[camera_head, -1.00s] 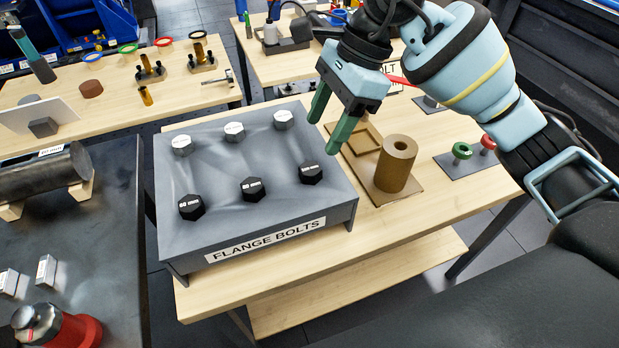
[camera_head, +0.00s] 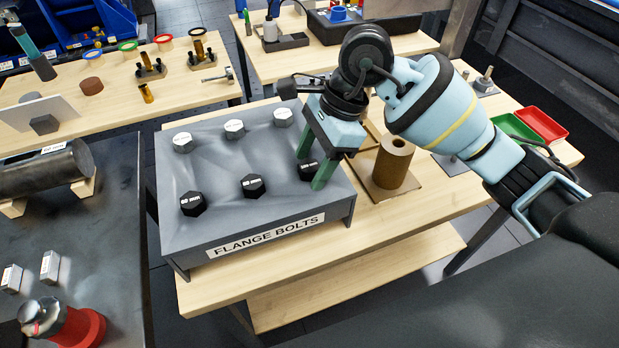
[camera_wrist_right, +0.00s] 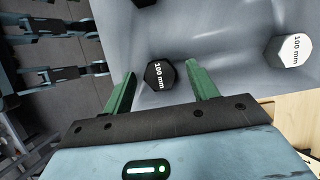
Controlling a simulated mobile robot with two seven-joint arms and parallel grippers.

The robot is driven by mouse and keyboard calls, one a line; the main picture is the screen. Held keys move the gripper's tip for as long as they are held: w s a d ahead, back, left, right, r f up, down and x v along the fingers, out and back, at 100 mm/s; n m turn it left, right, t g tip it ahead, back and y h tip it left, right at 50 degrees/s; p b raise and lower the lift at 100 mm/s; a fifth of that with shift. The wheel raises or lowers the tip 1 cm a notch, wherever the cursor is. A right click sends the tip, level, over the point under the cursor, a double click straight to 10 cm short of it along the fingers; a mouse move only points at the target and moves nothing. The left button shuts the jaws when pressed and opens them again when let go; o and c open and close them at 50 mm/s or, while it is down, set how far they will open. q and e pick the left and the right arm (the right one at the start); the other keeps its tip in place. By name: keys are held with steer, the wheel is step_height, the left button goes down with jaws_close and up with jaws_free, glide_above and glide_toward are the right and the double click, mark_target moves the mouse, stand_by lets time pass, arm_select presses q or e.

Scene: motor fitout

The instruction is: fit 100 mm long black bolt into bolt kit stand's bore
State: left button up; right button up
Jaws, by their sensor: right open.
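The 100 mm black bolt (camera_head: 307,170) shows as a black hex head at the right of the front row on the grey stand labelled FLANGE BOLTS (camera_head: 222,165). Its label reads 100 mm in the right wrist view (camera_wrist_right: 160,74). Its shank is hidden in the stand. My right gripper (camera_head: 312,171) is open, with a green finger on each side of this head; I cannot tell whether they touch it. Nothing is gripped. My left gripper is not in view.
Two other black heads (camera_head: 252,186) and several white heads (camera_head: 234,129) stand on the same grey stand. A brown hollow cylinder (camera_head: 393,163) stands right of it. Green (camera_head: 512,130) and red trays (camera_head: 541,124) lie farther right. The table's front strip is clear.

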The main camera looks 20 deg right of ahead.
steer(key=shift+c, duration=0.3)
jaws_close()
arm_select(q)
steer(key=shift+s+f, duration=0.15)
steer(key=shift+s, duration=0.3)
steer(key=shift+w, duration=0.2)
arm_select(e)
steer(key=shift+r, duration=0.1)
steer(key=shift+r, duration=0.4)
step_height(320, 180, up, 17)
